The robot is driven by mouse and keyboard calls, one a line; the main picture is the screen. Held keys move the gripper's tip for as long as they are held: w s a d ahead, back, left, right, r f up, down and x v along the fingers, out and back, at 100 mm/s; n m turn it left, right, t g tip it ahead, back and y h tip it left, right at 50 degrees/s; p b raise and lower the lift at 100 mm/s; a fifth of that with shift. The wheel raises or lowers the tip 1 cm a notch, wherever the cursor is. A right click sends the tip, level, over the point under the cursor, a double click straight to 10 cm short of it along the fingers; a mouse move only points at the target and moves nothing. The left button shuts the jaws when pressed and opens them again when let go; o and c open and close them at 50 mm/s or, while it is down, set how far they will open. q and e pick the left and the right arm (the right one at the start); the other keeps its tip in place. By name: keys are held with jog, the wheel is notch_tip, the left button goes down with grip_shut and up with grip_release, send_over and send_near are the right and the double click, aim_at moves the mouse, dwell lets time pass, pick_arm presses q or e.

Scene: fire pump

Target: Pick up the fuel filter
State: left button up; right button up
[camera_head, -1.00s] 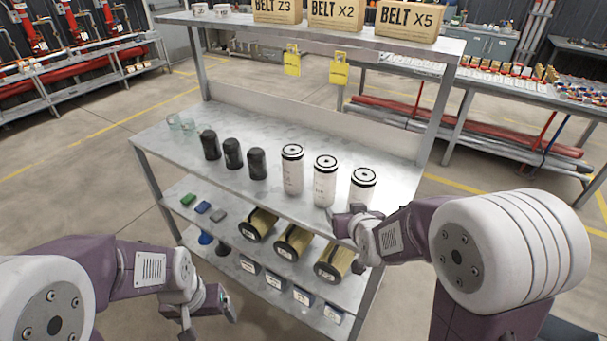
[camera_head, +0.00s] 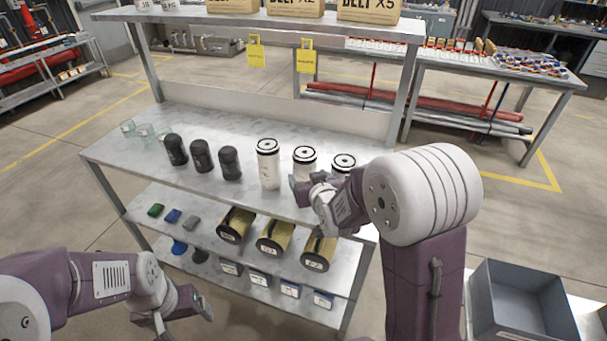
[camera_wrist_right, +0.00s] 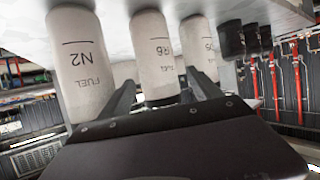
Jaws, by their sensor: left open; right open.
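Three white fuel filters with black-ringed tops stand upright in a row on the upper shelf: left (camera_head: 268,170), middle (camera_head: 304,159) and right (camera_head: 344,161). In the right wrist view, which is upside down, they read FUEL N2 (camera_wrist_right: 80,65), R6 (camera_wrist_right: 155,55) in the middle, and a partly hidden one (camera_wrist_right: 199,48). My right gripper (camera_head: 309,184) is open in front of the middle filter and hides its lower part. In the wrist view, R6 shows between the open fingers (camera_wrist_right: 162,85); I cannot tell whether they touch it. My left gripper (camera_head: 187,312) is open and empty, low at left.
Black filters (camera_head: 202,157) and glass jars (camera_head: 145,132) stand left on the same shelf (camera_head: 130,160). Below are gold-coloured cylinders (camera_head: 275,237) and small coloured blocks (camera_head: 172,215). A grey bin (camera_head: 522,300) stands at lower right. Boxes (camera_head: 368,9) sit on the top shelf.

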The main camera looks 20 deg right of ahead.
aim_at(306, 171)
jog(key=shift+w+d+f, duration=0.15)
jog(key=shift+w+f, duration=0.05)
jog(key=shift+w, duration=0.2)
jog(key=x, duration=0.5)
jog(key=shift+d+p, duration=0.15)
jog(key=shift+p, duration=0.2)
jog(key=shift+s+r, duration=0.1)
jog(key=shift+s, duration=0.05)
jog(key=c, duration=0.3)
grip_shut()
notch_tip(306, 171, up, 9)
jog(key=shift+r+p, duration=0.15)
jog(key=shift+p, duration=0.3)
jog(key=shift+r, duration=0.5)
